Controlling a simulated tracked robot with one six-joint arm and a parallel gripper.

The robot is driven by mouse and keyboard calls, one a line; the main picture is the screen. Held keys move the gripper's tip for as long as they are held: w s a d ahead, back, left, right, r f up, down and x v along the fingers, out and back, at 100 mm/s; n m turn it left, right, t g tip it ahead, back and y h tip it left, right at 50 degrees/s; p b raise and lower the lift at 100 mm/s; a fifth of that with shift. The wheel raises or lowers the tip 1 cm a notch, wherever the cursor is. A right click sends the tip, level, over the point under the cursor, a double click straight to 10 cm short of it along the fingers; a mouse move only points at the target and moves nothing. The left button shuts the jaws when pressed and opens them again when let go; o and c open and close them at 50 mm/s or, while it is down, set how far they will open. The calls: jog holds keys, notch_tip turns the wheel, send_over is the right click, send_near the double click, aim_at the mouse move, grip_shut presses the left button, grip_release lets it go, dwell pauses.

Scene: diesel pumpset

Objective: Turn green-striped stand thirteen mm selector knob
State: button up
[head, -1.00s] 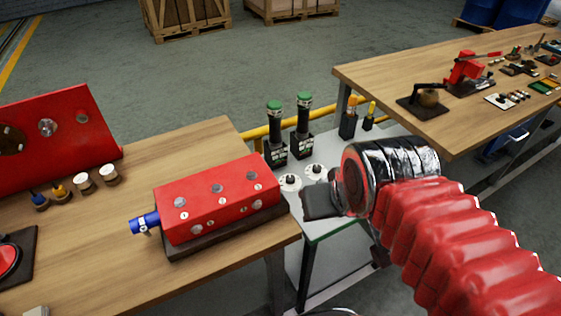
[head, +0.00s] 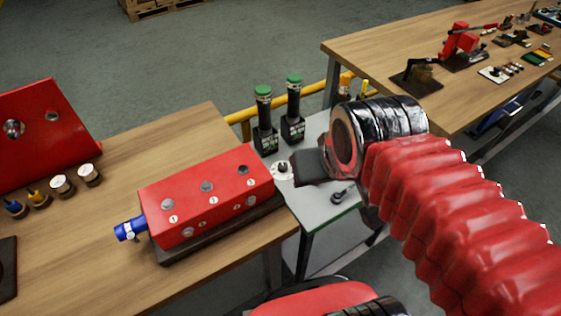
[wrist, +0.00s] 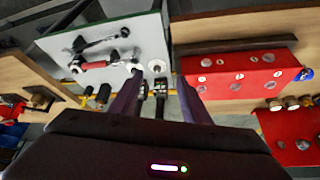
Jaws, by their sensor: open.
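The stand is a grey table with a green front edge (head: 330,218), between two wooden benches; it also shows in the wrist view (wrist: 150,35). A selector knob (head: 282,168), black on a white round dial, sits on its left side. Two white dials show in the wrist view, one (wrist: 157,66) between the fingers and one (wrist: 133,66) by the left fingertip. Dial markings are too small to read, so I cannot tell which is thirteen mm. My gripper (head: 308,167) (wrist: 160,78) is open and empty above the stand, right of the visible knob in the head view, hiding the other dial.
Two green-capped black tools (head: 264,120) (head: 293,108) stand upright in holders behind the knob. A red box with a blue end (head: 205,195) lies on the left bench near the stand. A red-handled tool (wrist: 95,64) lies on the stand. A yellow rail (head: 240,118) runs behind.

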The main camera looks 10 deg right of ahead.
jog(key=w+m+g, duration=0.2)
jog(key=w+m, duration=0.2)
jog(key=w, duration=0.3)
jog(key=m+g, duration=0.4)
jog(key=m, duration=0.6)
send_over(282, 165)
notch_tip(282, 165, down, 12)
jog(key=shift+s+f, duration=0.1)
jog(key=shift+f, duration=0.05)
jog(key=shift+f, duration=0.1)
notch_tip(282, 165, down, 14)
jog(key=shift+r, duration=0.2)
